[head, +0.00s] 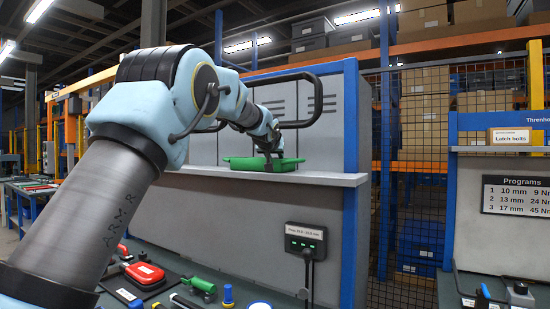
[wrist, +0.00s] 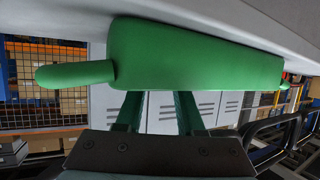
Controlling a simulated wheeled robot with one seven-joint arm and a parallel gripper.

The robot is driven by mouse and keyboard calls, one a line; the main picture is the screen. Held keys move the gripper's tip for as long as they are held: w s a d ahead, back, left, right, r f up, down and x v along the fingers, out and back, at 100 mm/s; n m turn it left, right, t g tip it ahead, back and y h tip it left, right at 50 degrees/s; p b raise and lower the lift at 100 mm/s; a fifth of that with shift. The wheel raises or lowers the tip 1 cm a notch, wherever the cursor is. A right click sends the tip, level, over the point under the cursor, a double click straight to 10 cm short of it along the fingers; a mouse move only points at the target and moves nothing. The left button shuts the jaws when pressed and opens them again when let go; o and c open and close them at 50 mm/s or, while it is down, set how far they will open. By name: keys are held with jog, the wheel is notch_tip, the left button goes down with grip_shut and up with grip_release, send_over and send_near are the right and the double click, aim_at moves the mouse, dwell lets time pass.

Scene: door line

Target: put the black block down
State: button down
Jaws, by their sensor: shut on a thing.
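A green tray (head: 240,163) with an end handle rests on the grey ledge of a panel in the head view. The tray's wall (wrist: 195,55) fills the upper middle of the wrist view, with a rounded handle to the left. My gripper (head: 268,157) points down at the tray. In the wrist view its two fingers (wrist: 158,100) stand a little apart, and their tips are hidden behind the tray's wall. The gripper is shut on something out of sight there. I cannot make out the black block itself in either view.
The ledge (head: 335,180) has bare room on both sides of the tray. A black hoop-shaped frame (head: 319,100) rises close by my wrist. Below, a bench holds a red case (head: 145,274) and several small tools. A black socket box (head: 305,240) is on the panel.

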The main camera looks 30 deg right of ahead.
jog(key=c, duration=0.6)
grip_release()
jog(key=shift+f, duration=0.1)
jog(key=b+v, duration=0.5)
jog(key=v, duration=0.7)
jog(key=shift+b, duration=0.35)
jog(key=shift+w, duration=0.1)
jog(key=w+a+f+n+g+y, duration=0.1)
jog(key=a+f+n+g+y, duration=0.4)
jog(key=a+f, duration=2.05)
jog(key=s+a+f+n+g+y, duration=0.1)
jog(key=s+a+f+g+y, duration=0.2)
jog(key=s+a+f, duration=1.4)
jog(key=s+a+g, duration=0.1)
jog(key=s+a, duration=0.2)
jog(key=shift+s+a, duration=0.25)
jog(key=shift+s, duration=0.1)
